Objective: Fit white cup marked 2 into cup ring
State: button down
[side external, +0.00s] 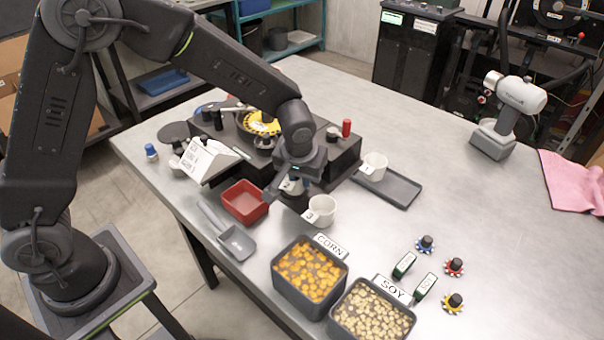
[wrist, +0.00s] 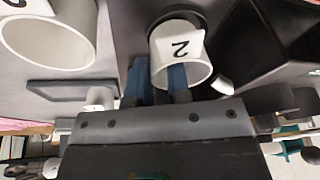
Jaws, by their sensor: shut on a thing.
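The white cup marked 2 (wrist: 180,48) is in my gripper (wrist: 158,84). In the wrist view one blue finger is outside its wall and the other overlaps its mouth. A dark round edge, which looks like the cup ring (wrist: 153,24), curves behind the cup. I cannot tell whether the cup is inside it or just in front. In the side view my gripper (side external: 288,192) is low at the front of the black seed meter (side external: 345,152). It mostly covers the held cup (side external: 293,185), and the ring is hidden there.
A white cup (side external: 322,209) stands close to the right of my gripper, and another (side external: 375,164) is by a dark tray (side external: 400,190). A red bin (side external: 244,203), a scoop (side external: 237,243), corn bin (side external: 308,277) and soy bin (side external: 372,311) are nearby. The right tabletop has free room.

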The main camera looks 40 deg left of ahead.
jog(key=shift+f, duration=0.3)
jog(key=c, duration=0.8)
grip_release()
jog(key=shift+o, duration=0.2)
jog(key=shift+r, duration=3)
jog(key=s+a+r+m+t, duration=0.1)
jog(key=s+a+r, duration=0.1)
jog(key=s+r, duration=0.2)
jog(key=s+a+r+m+t+h, duration=0.1)
jog(key=s+a+r, duration=0.2)
jog(key=s, duration=0.8)
jog(key=s+a+r+m, duration=0.2)
jog(key=s+r, duration=0.4)
jog(key=s, duration=0.2)
jog(key=shift+a+t+h, duration=0.35)
jog(key=shift+t+h, duration=0.05)
